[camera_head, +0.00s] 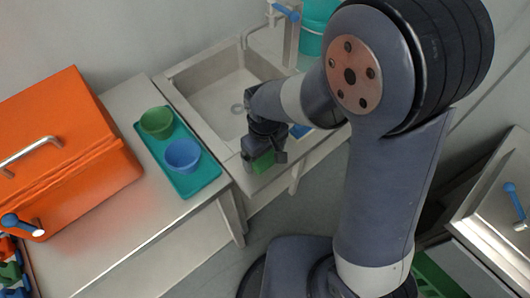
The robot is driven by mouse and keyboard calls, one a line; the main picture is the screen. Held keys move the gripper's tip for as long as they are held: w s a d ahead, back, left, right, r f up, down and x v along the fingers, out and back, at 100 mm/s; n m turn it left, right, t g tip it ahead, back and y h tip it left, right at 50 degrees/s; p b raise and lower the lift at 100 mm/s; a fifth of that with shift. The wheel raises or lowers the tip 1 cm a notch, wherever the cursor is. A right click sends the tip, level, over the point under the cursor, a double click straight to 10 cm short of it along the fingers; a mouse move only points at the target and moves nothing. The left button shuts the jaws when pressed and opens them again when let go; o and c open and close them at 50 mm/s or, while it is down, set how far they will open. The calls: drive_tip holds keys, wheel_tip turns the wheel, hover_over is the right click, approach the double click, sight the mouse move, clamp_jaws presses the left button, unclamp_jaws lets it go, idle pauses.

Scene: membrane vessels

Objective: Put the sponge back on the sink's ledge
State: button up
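The green sponge (263,163) shows at the end of my arm, at the front rim of the sink. My gripper (263,158) points down, with its dark fingers on both sides of the sponge, and looks shut on it. The sink (207,95) is a pale basin with a drain, and its front ledge (317,146) runs beneath my wrist. I cannot tell whether the sponge touches the ledge or is just above it. My wrist hides part of the basin and ledge.
A teal tray (205,178) with a green bowl (157,122) and a blue bowl (183,155) is on the counter left of the sink. An orange box (75,150) stands further left. A blue item (299,131) shows behind my wrist. A tap (254,32) rises at the back.

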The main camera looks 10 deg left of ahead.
drive_tip(key=shift+o, duration=0.8)
drive_tip(key=shift+r, duration=0.1)
drive_tip(key=shift+r, duration=0.2)
wheel_tip(320, 180, up, 12)
drive_tip(key=shift+f, duration=0.25)
wheel_tip(320, 180, down, 12)
drive_tip(key=shift+r+p, duration=0.2)
drive_tip(key=shift+p, duration=0.1)
drive_tip(key=shift+r, duration=1.65)
